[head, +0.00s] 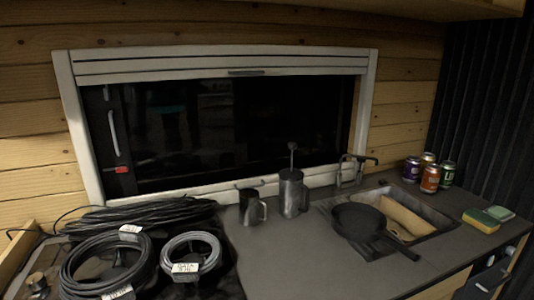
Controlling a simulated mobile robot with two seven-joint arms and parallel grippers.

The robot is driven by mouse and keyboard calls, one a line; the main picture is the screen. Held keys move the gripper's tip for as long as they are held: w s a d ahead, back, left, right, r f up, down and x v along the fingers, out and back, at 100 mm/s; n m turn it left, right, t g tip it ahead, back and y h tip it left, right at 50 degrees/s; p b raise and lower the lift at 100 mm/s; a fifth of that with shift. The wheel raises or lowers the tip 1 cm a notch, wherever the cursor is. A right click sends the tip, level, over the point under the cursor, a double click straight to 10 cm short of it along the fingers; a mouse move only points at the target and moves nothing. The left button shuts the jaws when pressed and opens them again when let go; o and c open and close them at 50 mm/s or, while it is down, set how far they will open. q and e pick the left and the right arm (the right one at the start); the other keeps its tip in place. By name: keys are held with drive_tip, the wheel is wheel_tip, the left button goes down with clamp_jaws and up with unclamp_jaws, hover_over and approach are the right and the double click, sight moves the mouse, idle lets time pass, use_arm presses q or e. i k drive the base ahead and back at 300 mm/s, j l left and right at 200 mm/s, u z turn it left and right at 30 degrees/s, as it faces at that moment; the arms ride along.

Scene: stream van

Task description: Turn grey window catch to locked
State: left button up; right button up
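The window (240,125) is set in a white frame in the wooden wall. Its glass is dark, and a pale blind (215,66) is rolled up at its top. A grey curved handle (113,132) stands near upright on the dark strip at the window's left. A small red part (122,170) sits below it. A small light piece at the lower sill (262,184) shows behind the metal jugs. I cannot tell which piece is the catch or its position. Neither of my grippers is in view.
Coiled black cables (108,262) cover the counter's left. A small metal jug (250,207) and a plunger pot (293,192) stand before the sill. A black pan (360,222) lies by the sink (440,215). Several cans (430,179) and sponges (481,220) are right. The front-middle counter (290,262) is clear.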

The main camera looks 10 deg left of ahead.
sight(108, 92)
drive_tip(key=u, duration=1.25)
drive_tip(key=k+j+u, duration=0.2)
drive_tip(key=j, duration=0.2)
drive_tip(key=j+u, duration=0.15)
drive_tip(key=j, duration=0.2)
drive_tip(key=j+u, duration=0.2)
drive_tip(key=j, duration=0.2)
drive_tip(key=k, duration=0.05)
